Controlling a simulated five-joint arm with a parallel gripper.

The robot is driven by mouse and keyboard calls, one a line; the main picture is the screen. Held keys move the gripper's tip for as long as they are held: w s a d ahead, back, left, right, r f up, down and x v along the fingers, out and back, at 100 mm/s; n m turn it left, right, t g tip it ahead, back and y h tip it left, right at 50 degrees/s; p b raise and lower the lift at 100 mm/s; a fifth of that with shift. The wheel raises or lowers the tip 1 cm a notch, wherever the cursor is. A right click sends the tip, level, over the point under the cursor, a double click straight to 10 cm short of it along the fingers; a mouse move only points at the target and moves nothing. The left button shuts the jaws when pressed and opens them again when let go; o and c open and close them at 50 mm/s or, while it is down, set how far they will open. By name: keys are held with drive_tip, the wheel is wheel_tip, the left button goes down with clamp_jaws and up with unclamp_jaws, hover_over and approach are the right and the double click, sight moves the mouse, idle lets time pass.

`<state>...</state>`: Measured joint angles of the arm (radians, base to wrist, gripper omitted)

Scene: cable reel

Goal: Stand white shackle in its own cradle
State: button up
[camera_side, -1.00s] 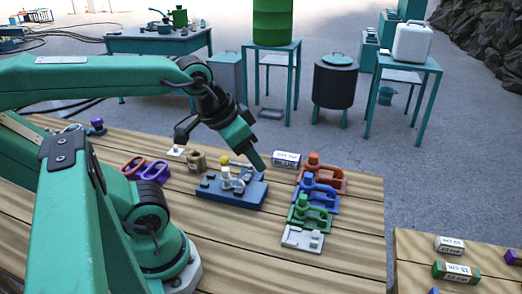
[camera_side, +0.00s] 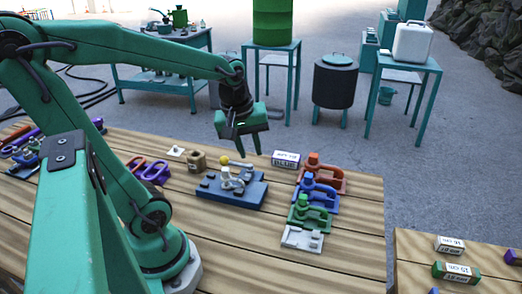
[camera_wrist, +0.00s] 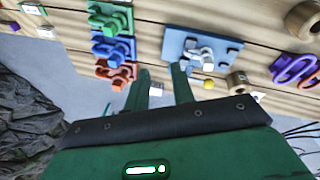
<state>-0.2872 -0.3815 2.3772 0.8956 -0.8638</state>
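The white shackle (camera_side: 232,180) lies on the blue base (camera_side: 250,196) in the middle of the table. It also shows in the wrist view (camera_wrist: 198,48) on the same base. My gripper (camera_side: 250,154) is raised above the table's far side, beyond the blue base. Its fingers stand apart with nothing between them, as the wrist view (camera_wrist: 161,72) shows.
Red (camera_side: 325,172), blue (camera_side: 318,192) and green (camera_side: 310,212) shackles stand in matching cradles right of the blue base. A yellow ball (camera_side: 223,160), a tan ring (camera_side: 198,160), purple shackles (camera_side: 150,171) and a labelled block (camera_side: 286,159) lie nearby. The front planks are clear.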

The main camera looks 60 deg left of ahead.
drive_tip(key=shift+a+f+n+g+h, duration=0.15)
drive_tip(key=shift+a+f+n+g, duration=0.3)
drive_tip(key=shift+a+f+n, duration=1.4)
drive_tip(key=shift+a+f+n+g+h, duration=0.1)
drive_tip(key=shift+a+f+n+g, duration=0.35)
drive_tip(key=shift+a+n, duration=1.6)
drive_tip(key=shift+a+f+n+g+h, duration=0.3)
drive_tip(key=shift+a+f+n, duration=0.8)
drive_tip(key=shift+n, duration=1.9)
drive_tip(key=shift+d+f, duration=0.15)
drive_tip(key=shift+d, duration=0.05)
drive_tip(key=shift+f, duration=0.1)
drive_tip(key=shift+f, duration=3.85)
clamp_jaws()
